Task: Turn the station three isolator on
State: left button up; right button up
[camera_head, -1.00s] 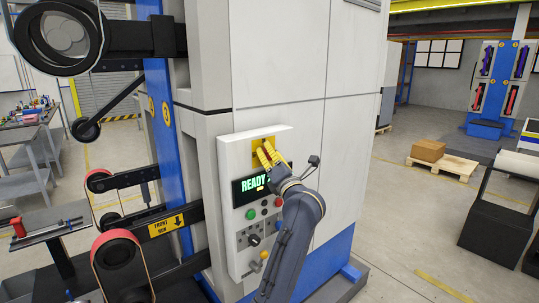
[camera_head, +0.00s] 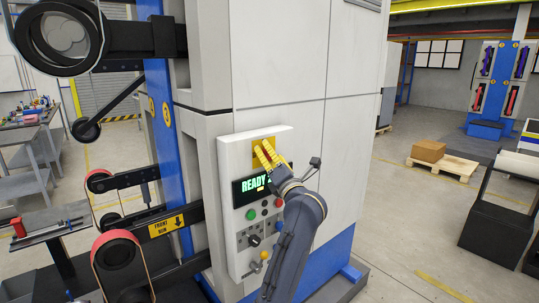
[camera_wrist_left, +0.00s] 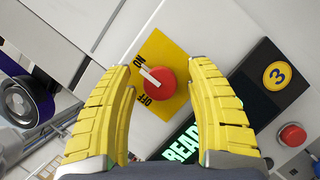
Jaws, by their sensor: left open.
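The isolator is a red rotary knob (camera_wrist_left: 160,86) on a yellow plate (camera_wrist_left: 168,45) marked ON and OFF. Its white pointer faces the plate's left side in the left wrist view, close to the ON lettering. A round badge (camera_wrist_left: 277,75) with a 3 sits beside it. My left gripper (camera_wrist_left: 161,66) is open, with its yellow fingers on either side of the knob; I cannot tell whether they touch it. My right gripper is not in view.
The control panel (camera_head: 228,165) has a display (camera_head: 242,194) reading READY, partly hidden by my arm. A green button (camera_head: 251,214) and a red button (camera_head: 278,201) sit below the plate. Black rollers and arms stand to the left of the cabinet. The floor at right is partly free.

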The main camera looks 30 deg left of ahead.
pick_arm(q)
jog(key=v, duration=1.1)
jog(key=shift+s+d, duration=0.1)
jog(key=shift+d, duration=0.05)
